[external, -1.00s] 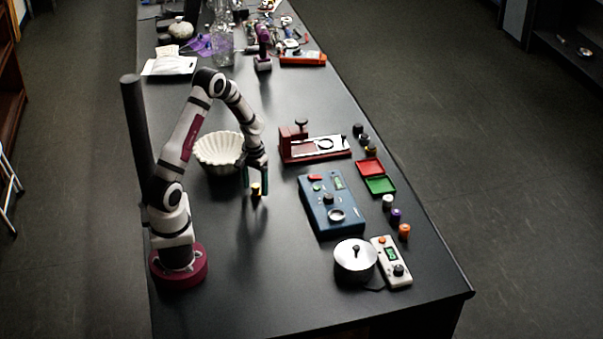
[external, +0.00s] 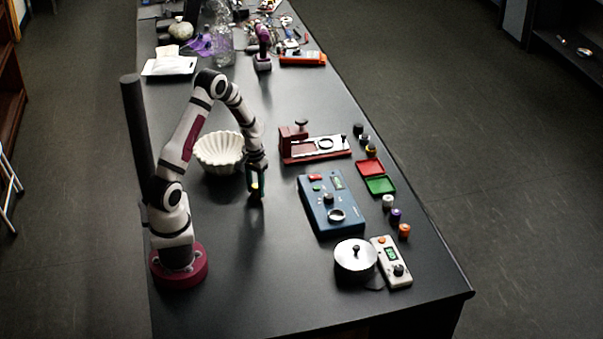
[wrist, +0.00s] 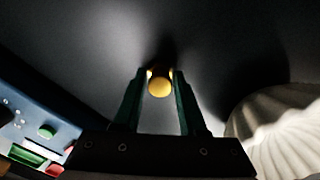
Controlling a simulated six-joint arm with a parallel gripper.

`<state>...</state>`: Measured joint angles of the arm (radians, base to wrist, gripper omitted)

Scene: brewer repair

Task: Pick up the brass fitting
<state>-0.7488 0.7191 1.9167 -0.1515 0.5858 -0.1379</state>
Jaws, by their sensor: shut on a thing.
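The brass fitting (wrist: 160,87) shows as a small round golden piece between my fingertips in the wrist view. My gripper (external: 256,190) points down over the black bench, just right of the white fluted bowl, with its fingers shut on the fitting. In the external view the fitting is a small yellowish spot between the fingers, mostly hidden by them. I cannot tell whether it touches the bench.
The white fluted bowl (external: 219,152) stands close behind and left of my gripper. The blue control box (external: 318,217) is to the right, with the red press-like fixture (external: 303,152) beyond it. A silver-lidded pot (external: 355,256) stands at front right.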

